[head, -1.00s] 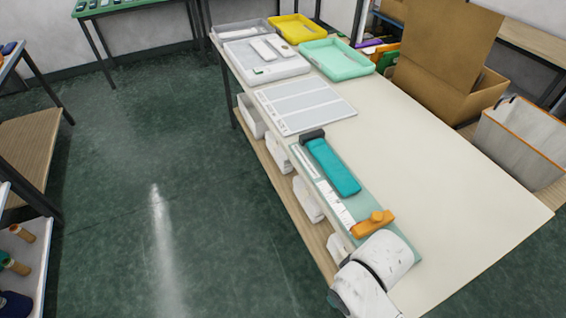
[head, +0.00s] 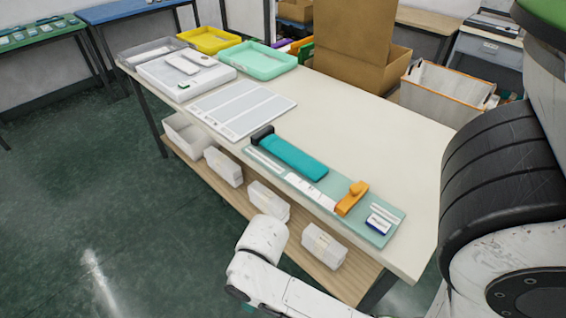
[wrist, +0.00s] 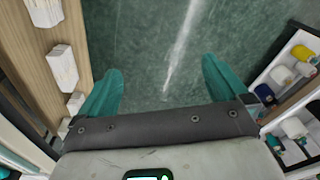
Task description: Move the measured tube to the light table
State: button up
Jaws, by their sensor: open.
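A flat teal tube (head: 292,158) lies on a pale green measuring board (head: 380,232) near the front edge of the cream table (head: 390,125). A dark block sits at the tube's far end, and an orange slider (head: 351,198) stands near its close end. A white panel with grey bands (head: 240,108) lies beyond the board; I cannot tell whether it is the light table. My gripper (wrist: 162,72) shows in the wrist view with its two teal fingers wide apart and empty, over the green floor. My arm reaches low beside the table in the head view; its fingers are hidden there.
A white tray (head: 155,84), a grey tray (head: 152,52), a yellow tray (head: 209,40) and a mint tray (head: 256,62) fill the table's far end. White boxes (head: 268,201) stand on the lower shelf (head: 235,205). Floor at left is free. Spools (wrist: 299,53) show at the wrist view's right.

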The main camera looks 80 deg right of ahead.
jog(key=w+d+r+m, duration=0.2)
jog(key=w+d+r, duration=0.2)
jog(key=w+d, duration=1.05)
notch_tip(320, 180, up, 10)
jog(key=m+g+p, duration=0.1)
jog(key=m+p, duration=0.1)
jog(key=m, duration=0.1)
send_over(293, 154)
jog(key=shift+h, duration=0.3)
jog(key=f, duration=0.4)
jog(key=shift+s+d+f+b, duration=0.1)
jog(key=shift+d+f+b, duration=0.1)
jog(key=shift+b, duration=0.1)
jog(key=shift+a+f+p, duration=0.15)
jog(key=shift+f+p, duration=0.15)
jog(key=shift+f, duration=1.15)
jog(key=shift+a+f+p, duration=0.15)
jog(key=shift+f+p, duration=0.15)
jog(key=shift+f, duration=1.1)
